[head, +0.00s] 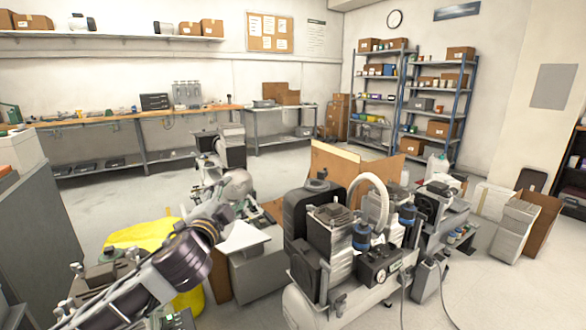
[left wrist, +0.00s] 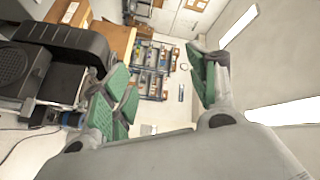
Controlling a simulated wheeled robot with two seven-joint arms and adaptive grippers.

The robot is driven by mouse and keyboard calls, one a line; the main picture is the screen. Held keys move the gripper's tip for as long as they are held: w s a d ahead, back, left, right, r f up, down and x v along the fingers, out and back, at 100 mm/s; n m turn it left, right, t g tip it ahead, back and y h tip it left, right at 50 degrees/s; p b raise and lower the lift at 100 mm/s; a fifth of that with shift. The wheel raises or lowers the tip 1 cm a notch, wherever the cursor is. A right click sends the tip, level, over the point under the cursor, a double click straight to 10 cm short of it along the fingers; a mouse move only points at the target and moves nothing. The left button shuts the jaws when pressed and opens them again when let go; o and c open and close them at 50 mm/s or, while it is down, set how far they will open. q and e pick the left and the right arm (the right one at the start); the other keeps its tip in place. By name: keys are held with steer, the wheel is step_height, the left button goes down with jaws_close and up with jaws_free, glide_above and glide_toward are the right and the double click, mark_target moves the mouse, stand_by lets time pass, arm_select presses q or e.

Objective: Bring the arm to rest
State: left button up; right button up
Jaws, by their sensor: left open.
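My left arm reaches in from the lower left of the head view, over the floor beside the compressors. My left gripper (head: 218,200) is at its far end, small and partly lost against the grey machine behind it. In the left wrist view the left gripper (left wrist: 162,88) shows two green-padded fingers spread wide apart, with nothing between them. The dark compressor (head: 322,215) stands to the right of the gripper in the head view. A dark compressor also shows at the left of the wrist view (left wrist: 50,70). My right gripper is not in view.
A white compressor tank (head: 310,305) sits at the front centre. A yellow object (head: 145,232) lies partly behind my left arm. A grey cabinet (head: 45,235) stands at the left. A workbench (head: 100,122) and blue shelving (head: 408,95) line the back. Open floor lies before the workbench.

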arm_select(q)
steer(key=s+f+n+g, duration=0.3)
steer(key=s+f, duration=0.1)
steer(key=f, duration=0.6)
steer(key=s+d+f+n+g+h, duration=0.1)
steer(key=s+f+n+g, duration=0.15)
steer(key=f, duration=0.65)
steer(key=s+f+n+g, duration=0.2)
steer(key=s+f+n, duration=0.15)
steer(key=f, duration=0.65)
steer(key=s+d+f+n+g+p, duration=0.1)
steer(key=s+f+g, duration=0.5)
steer(key=s+f, duration=1.3)
steer(key=shift+s+n, duration=0.6)
steer(key=shift+s, duration=0.35)
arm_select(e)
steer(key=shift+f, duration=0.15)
arm_select(q)
steer(key=shift+f+p, duration=0.25)
steer(key=shift+p, duration=0.35)
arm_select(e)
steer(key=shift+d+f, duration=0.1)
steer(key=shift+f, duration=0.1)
